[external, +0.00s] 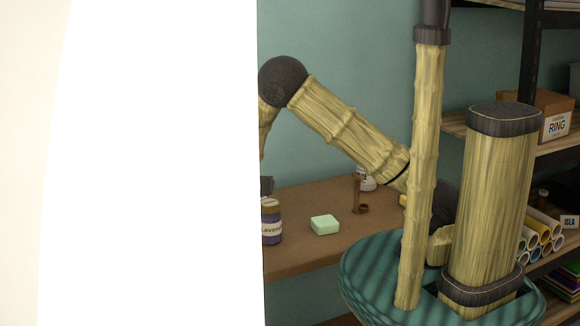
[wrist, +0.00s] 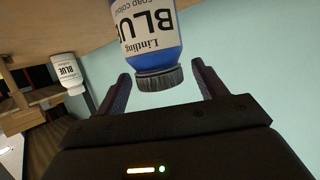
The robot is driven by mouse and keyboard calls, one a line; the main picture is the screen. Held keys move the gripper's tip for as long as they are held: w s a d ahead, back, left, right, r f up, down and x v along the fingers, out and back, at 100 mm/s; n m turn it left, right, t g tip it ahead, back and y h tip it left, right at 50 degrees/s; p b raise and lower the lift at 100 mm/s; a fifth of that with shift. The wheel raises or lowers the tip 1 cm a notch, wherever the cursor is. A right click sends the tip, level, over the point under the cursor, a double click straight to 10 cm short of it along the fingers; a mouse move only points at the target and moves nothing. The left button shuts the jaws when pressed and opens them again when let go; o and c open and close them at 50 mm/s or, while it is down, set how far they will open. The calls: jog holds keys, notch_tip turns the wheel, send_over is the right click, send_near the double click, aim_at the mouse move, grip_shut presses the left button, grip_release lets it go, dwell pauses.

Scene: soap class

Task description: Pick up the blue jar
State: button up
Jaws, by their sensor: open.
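The blue jar (wrist: 150,55) has a white label reading "BLUE" and a dark grey ribbed cap (wrist: 159,78). It appears upside down at the top of the wrist view. My gripper (wrist: 161,70) is open, its two dark fingers on either side of the cap with gaps showing at both sides. I cannot tell how deep the jar sits between them. In the external view a bright white panel covers the left, and I cannot make out the blue jar or the fingers there.
In the external view a purple Lavender jar (external: 272,226), green soap (external: 325,225), a brown stand (external: 357,192) and a white container (external: 367,181) are on the wooden table (external: 300,256). Shelves stand right.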

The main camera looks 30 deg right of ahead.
jog(key=x, duration=0.2)
jog(key=shift+w+d+f, duration=0.1)
jog(key=shift+w+d, duration=0.05)
jog(key=shift+w, duration=0.05)
jog(key=c, duration=1.2)
